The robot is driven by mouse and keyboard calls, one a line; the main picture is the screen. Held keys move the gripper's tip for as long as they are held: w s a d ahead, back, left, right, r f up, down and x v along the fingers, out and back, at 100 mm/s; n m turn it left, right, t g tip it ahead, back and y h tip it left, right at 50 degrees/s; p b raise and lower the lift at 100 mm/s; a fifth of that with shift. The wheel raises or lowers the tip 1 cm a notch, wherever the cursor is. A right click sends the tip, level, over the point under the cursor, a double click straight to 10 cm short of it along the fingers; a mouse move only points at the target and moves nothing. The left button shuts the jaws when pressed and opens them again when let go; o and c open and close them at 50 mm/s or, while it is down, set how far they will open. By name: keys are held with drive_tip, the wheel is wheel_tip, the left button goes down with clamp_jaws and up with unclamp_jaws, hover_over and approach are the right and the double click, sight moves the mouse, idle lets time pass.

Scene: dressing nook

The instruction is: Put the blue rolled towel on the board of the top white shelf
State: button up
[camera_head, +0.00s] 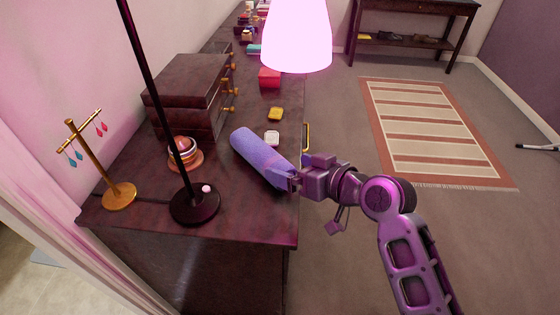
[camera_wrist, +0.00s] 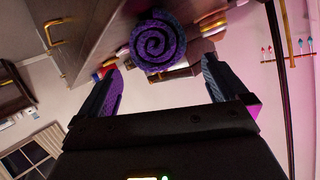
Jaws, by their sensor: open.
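The blue rolled towel (camera_head: 262,157) lies on the dark dresser top (camera_head: 235,213) near its right edge, and looks purple-blue under the pink light. In the wrist view its spiral end (camera_wrist: 158,42) faces the camera, ahead of and between the fingers. My gripper (camera_head: 291,181) is at the near end of the towel, with its jaws open; its fingers also show in the wrist view (camera_wrist: 165,84). I cannot tell whether a finger touches the towel. No white shelf can be made out in either view.
A lamp with a glowing shade (camera_head: 296,38) and dark base (camera_head: 195,205) stands on the dresser. A gold earring stand (camera_head: 119,194), a bangle stack (camera_head: 183,153) and a dark drawer box (camera_head: 190,90) are left of the towel.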

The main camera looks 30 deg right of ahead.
drive_tip(key=v, duration=0.6)
drive_tip(key=shift+a, duration=0.1)
drive_tip(key=s+a+f+m+h, duration=0.1)
drive_tip(key=s+f+h, duration=0.15)
drive_tip(key=s, duration=0.55)
drive_tip(key=s+a+f+m+h, duration=0.1)
drive_tip(key=s+f, duration=0.3)
drive_tip(key=s, duration=0.3)
drive_tip(key=s+a+r+n+t, duration=0.1)
drive_tip(key=s+r, duration=0.3)
drive_tip(key=s, duration=0.4)
drive_tip(key=s+a+r+n, duration=0.1)
drive_tip(key=s+r, duration=0.3)
drive_tip(key=s, duration=0.4)
drive_tip(key=shift+s+a+t, duration=0.15)
drive_tip(key=shift+a+t, duration=0.25)
drive_tip(key=shift+a, duration=0.3)
drive_tip(key=shift+d+f, duration=0.1)
